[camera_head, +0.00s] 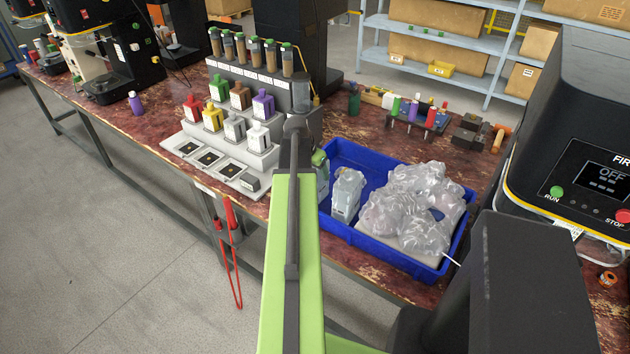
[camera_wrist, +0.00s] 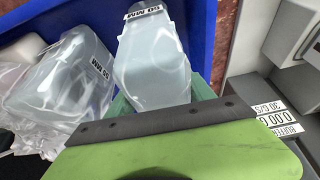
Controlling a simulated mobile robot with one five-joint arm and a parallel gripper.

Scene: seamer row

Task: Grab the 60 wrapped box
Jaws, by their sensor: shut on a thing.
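The 60 wrapped box (camera_wrist: 150,68), pale and in clear wrap, stands between my gripper's green fingers (camera_wrist: 162,96) in the wrist view. Its "60 MM" label shows upside down at the top of the picture. My gripper is shut on it, beside the blue tray wall (camera_wrist: 203,30). In the head view my gripper (camera_head: 319,165) is at the left end of the blue tray (camera_head: 345,233), and my green arm mostly hides the held box.
One wrapped box (camera_head: 347,194) stands in the tray beside a heap of crumpled clear wrap (camera_head: 410,205). A stepped rack (camera_head: 258,157) of bottles is left of my arm. A dark machine (camera_head: 570,130) stands at the right.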

